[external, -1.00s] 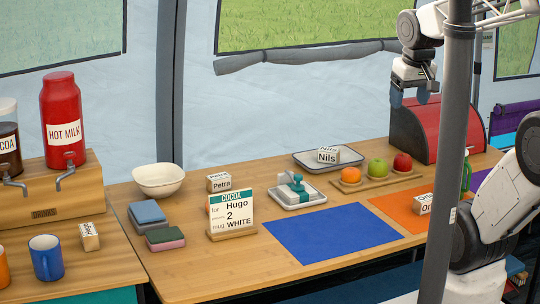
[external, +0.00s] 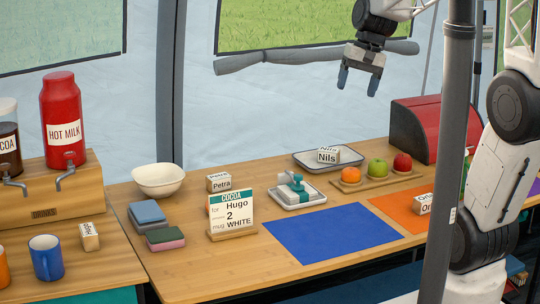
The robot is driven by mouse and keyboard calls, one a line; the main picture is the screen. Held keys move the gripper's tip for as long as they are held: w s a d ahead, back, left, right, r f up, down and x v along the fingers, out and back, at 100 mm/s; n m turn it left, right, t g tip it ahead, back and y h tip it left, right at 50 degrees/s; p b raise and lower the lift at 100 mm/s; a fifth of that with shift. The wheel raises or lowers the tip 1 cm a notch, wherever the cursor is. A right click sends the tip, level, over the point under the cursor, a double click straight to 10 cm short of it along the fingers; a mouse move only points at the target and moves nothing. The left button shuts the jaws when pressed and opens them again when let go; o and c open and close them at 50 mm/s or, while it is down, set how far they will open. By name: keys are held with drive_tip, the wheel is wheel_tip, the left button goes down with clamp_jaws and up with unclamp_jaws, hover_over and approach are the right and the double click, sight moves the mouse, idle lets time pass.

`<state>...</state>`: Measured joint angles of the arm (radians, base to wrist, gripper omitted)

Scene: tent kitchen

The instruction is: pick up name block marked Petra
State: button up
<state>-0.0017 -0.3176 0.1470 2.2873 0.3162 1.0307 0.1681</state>
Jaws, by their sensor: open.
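The name block marked Petra (external: 221,184) lies on the wooden table, behind the cocoa order card (external: 231,212) and right of the white bowl (external: 158,180). Its printed side faces the camera. My gripper (external: 358,86) is high above the back of the table, to the right of the Petra block and well away from it. Its fingers point down, apart and empty.
A block marked Nils (external: 328,156) sits on a grey tray (external: 298,163). A white dish with a green-and-white item (external: 293,190) stands right of the card. Folded cloths (external: 165,238), a fruit board (external: 412,178), a blue mat (external: 330,235) and an orange mat (external: 400,212) also lie here.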

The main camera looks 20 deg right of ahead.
drive_tip(key=w+a+f+m+g+y, duration=0.1)
drive_tip(key=w+a+f, duration=0.1)
drive_tip(key=w, duration=0.4)
drive_tip(key=w+a+f+m+g+y, duration=0.1)
drive_tip(key=w+a+f+m+y, duration=0.1)
drive_tip(key=w, duration=0.4)
drive_tip(key=m+y, duration=0.5)
drive_tip(key=m, duration=0.1)
hover_over(226, 174)
drive_tip(key=s+d, duration=0.7)
wheel_tip(226, 174, down, 18)
drive_tip(key=w+f+m, duration=0.1)
drive_tip(key=w+f, duration=0.1)
drive_tip(key=f, duration=0.2)
drive_tip(key=w+a+f+m+y, duration=0.1)
drive_tip(key=w+f, duration=0.2)
drive_tip(key=f, duration=0.1)
drive_tip(key=w+a+f+m+y, duration=0.1)
drive_tip(key=w+f, duration=0.2)
drive_tip(key=f, duration=0.1)
drive_tip(key=shift+a+f+m, duration=0.15)
drive_tip(key=shift+f+m, duration=0.25)
drive_tip(key=shift+x, duration=1.3)
drive_tip(key=shift+a, duration=0.1)
drive_tip(key=shift+x, duration=2.5)
